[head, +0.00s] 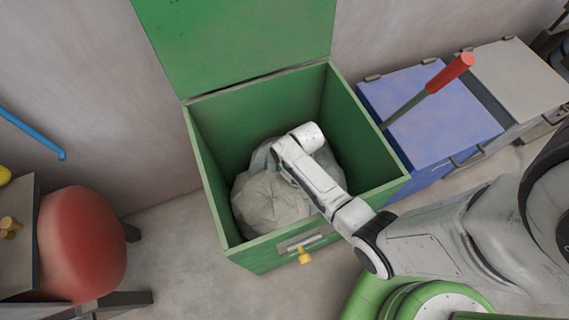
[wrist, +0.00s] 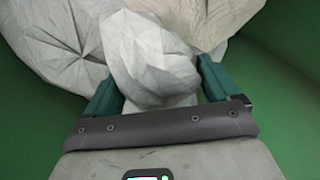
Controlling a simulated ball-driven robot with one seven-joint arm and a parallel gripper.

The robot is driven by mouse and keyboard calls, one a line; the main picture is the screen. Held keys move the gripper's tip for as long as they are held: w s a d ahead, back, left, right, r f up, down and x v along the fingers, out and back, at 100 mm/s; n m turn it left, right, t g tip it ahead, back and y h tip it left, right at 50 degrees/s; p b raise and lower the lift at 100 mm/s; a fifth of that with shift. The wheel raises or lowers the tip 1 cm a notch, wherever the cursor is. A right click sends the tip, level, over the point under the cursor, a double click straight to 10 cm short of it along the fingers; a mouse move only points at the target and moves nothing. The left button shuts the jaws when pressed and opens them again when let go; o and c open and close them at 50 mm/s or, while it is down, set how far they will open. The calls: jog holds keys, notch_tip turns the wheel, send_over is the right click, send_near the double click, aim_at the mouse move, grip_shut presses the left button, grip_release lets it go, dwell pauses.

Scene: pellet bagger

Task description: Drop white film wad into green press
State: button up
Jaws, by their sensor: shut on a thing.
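The green press (head: 215,205) is an open-topped box with its lid raised against the wall. My arm reaches down into it over the front edge. In the wrist view my gripper (wrist: 157,80) is shut on the white film wad (wrist: 148,50), a pale crumpled lump between its two teal fingers. The green walls of the press show on both sides of it there. In the head view my arm hides the fingertips and the held wad cannot be told apart with certainty.
Larger crumpled white film (head: 268,203) lies in the press, and shows behind the wad in the wrist view (wrist: 55,40). A blue bin (head: 440,110) with a red-handled lever (head: 450,72) stands right of the press. A red stool (head: 82,245) stands at left.

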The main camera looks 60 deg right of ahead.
jog(key=o, duration=0.8)
jog(key=shift+r, duration=0.15)
jog(key=r, duration=0.3)
jog(key=s+r+p, duration=0.1)
jog(key=r, duration=0.6)
jog(key=shift+s+r, duration=0.2)
jog(key=shift+s, duration=0.2)
